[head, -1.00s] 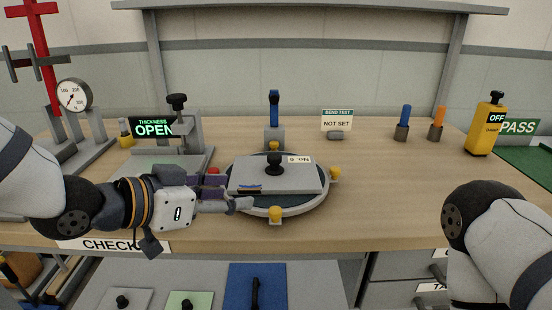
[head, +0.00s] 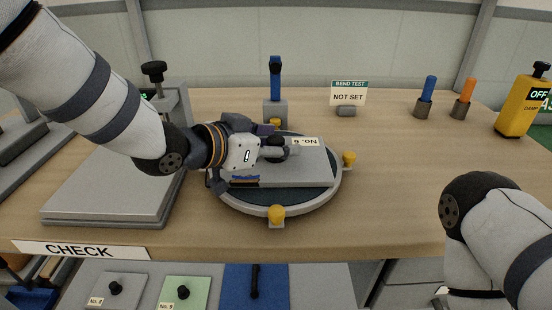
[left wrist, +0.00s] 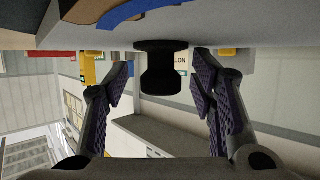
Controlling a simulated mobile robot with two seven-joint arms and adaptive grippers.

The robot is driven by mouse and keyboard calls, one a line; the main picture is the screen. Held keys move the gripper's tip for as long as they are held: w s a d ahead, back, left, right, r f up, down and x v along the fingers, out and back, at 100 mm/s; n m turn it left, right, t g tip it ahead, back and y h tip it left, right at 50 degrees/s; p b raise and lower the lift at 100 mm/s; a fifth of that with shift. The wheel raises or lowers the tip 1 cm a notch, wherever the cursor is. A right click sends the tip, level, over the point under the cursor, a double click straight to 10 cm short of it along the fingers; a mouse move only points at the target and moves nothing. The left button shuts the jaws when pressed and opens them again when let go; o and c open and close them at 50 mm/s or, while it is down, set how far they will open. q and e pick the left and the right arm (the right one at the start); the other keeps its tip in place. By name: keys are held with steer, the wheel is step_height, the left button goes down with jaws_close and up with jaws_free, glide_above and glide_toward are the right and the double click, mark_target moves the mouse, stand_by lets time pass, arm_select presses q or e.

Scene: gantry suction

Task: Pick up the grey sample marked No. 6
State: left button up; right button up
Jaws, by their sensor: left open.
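The grey sample (head: 308,172) is a flat plate lying on a round dark turntable (head: 225,193). Its white label is upside down to me and appears to read No. 6. A black knob stands on the plate; in the left wrist view the knob (left wrist: 162,70) shows between the two fingers. My left gripper (head: 284,149) is at the knob in the head view, its fingers open on either side with visible gaps. The gripper partly hides the knob and the plate's left part. My right gripper is out of view; only part of that arm shows at the right.
Yellow clamps (head: 277,214) stand around the turntable rim. A blue-handled post (head: 275,85) is behind it. A press with a grey base (head: 105,195) stands left. A grey sample (head: 113,290) and a green sample (head: 182,292) lie below the bench. The bench right of the turntable is clear.

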mark_target(276, 142)
arm_select(q)
steer(key=shift+r, duration=0.1)
steer(key=c, duration=1.2)
jaws_close()
steer(key=shift+r, duration=0.15)
steer(key=r, duration=0.2)
steer(key=s+r+p, duration=0.1)
steer(key=r, duration=0.1)
steer(key=shift+r, duration=0.4)
steer(key=s+r+p, duration=0.2)
steer(key=s+r, duration=0.6)
steer(key=s, duration=0.5)
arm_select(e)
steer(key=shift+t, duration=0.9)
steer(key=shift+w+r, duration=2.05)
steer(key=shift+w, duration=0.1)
